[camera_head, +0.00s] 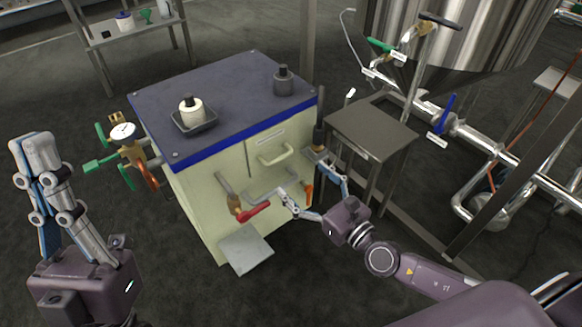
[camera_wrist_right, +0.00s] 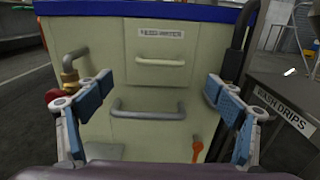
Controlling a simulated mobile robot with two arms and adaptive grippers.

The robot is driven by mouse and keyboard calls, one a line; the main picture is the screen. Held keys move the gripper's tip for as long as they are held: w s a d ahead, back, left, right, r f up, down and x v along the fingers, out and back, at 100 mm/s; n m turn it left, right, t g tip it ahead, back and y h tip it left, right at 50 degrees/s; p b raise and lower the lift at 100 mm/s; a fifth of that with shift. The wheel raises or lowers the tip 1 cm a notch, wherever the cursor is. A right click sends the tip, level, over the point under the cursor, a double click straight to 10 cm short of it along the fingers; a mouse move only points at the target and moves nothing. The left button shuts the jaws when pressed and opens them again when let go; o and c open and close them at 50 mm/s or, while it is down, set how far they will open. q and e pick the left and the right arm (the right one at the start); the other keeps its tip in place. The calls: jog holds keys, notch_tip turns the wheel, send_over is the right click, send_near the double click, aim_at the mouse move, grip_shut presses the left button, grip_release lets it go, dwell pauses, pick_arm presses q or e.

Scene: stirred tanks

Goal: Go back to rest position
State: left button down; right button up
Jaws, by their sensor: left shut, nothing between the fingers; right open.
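My left gripper (camera_head: 36,140) is at the left of the head view, raised upright with its fingers together and nothing between them. My right gripper (camera_head: 300,174) is in front of the cream cabinet (camera_head: 205,190), fingers spread wide and empty. In the right wrist view, my right gripper (camera_wrist_right: 160,98) has one blue-padded finger at each side. Between them show the cabinet's grey bar handle (camera_wrist_right: 148,114) and, above it, a cream drawer handle (camera_wrist_right: 160,62). The fingers appear apart from both handles.
On the cabinet's blue-edged top stand a white bottle (camera_head: 191,108) in a dark tray and a dark bottle (camera_head: 283,80). A red-handled valve (camera_head: 250,212) and an orange handle (camera_head: 307,196) are close to my right gripper. A small metal table (camera_head: 372,128) stands right of it.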

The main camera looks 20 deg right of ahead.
jog(key=shift+v, duration=0.95)
jog(key=shift+a, duration=0.1)
